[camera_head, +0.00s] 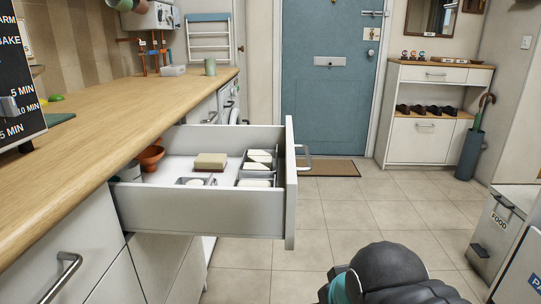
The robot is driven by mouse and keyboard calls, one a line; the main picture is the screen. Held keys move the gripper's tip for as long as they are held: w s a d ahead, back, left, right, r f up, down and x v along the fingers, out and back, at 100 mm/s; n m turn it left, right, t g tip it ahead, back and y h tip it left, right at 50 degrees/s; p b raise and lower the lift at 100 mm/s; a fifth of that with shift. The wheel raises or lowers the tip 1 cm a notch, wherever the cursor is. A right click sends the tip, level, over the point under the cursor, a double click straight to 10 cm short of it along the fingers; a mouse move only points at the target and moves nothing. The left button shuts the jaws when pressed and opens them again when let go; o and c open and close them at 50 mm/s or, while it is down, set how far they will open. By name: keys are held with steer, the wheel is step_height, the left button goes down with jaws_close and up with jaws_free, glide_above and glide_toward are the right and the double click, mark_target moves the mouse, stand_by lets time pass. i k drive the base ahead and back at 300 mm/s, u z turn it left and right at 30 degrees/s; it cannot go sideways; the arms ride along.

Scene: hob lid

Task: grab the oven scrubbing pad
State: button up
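A pulled-out white drawer (205,212) stands open below the wooden worktop. In it, a khaki block (211,159) with a darker reddish-brown underside lies near the back and looks like a scrubbing pad; I cannot tell for sure that it is the oven one. Right of it, a grey divided tray (240,182) holds pale pads (259,160). A small grey tray with a white item (194,182) lies in front of the block. My dark arm, with a teal band, shows at the bottom right, outside the drawer and apart from it. My gripper's fingers do not show.
A terracotta bowl (150,157) and a grey container (127,173) sit at the drawer's left end. The drawer front (290,190) with its handle (304,157) juts over open tiled floor (335,215). A food bin (499,235) stands at the right.

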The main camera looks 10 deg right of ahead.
mark_target(218, 163)
steer(key=k, duration=0.45)
steer(key=z, duration=1.6)
steer(key=i, duration=0.95)
steer(key=u, duration=2.2)
